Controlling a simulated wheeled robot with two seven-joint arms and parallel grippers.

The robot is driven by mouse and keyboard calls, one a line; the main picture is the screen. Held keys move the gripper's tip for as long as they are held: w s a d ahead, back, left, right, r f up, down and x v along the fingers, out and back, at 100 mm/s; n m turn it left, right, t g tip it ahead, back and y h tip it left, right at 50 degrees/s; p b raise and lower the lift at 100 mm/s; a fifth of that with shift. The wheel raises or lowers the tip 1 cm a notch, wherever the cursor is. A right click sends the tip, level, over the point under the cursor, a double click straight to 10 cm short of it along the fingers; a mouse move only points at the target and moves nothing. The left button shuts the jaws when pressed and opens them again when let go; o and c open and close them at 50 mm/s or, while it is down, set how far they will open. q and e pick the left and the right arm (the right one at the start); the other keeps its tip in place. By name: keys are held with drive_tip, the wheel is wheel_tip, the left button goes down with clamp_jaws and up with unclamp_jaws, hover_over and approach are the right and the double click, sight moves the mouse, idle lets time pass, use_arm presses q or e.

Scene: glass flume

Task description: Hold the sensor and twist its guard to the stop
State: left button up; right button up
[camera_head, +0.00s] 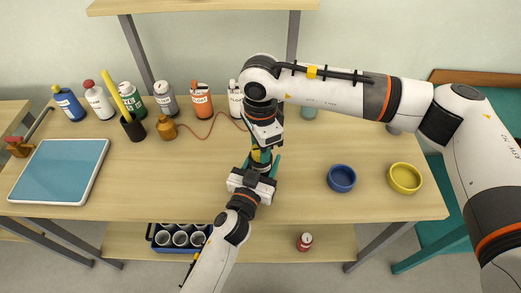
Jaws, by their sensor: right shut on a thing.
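The sensor (261,157), a small dark upright piece with yellow on it, is near the middle of the table and mostly hidden between my two grippers. My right gripper (265,142) comes down from above and is shut on its upper part. The guard cannot be told apart from the rest of the sensor at this size. My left gripper (261,165) reaches in from the front, low over the table. Its teal fingers stand apart on either side of the sensor's lower part, with gaps showing.
Several bottles and a dark cup (133,127) line the back left. A blue tray (61,171) lies at left. A blue bowl (341,178) and yellow bowl (404,178) stand at right.

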drive_tip(key=o, duration=0.6)
drive_tip(key=shift+r, duration=3)
use_arm(q)
drive_tip(key=o, duration=1.1)
drive_tip(key=v, duration=1.2)
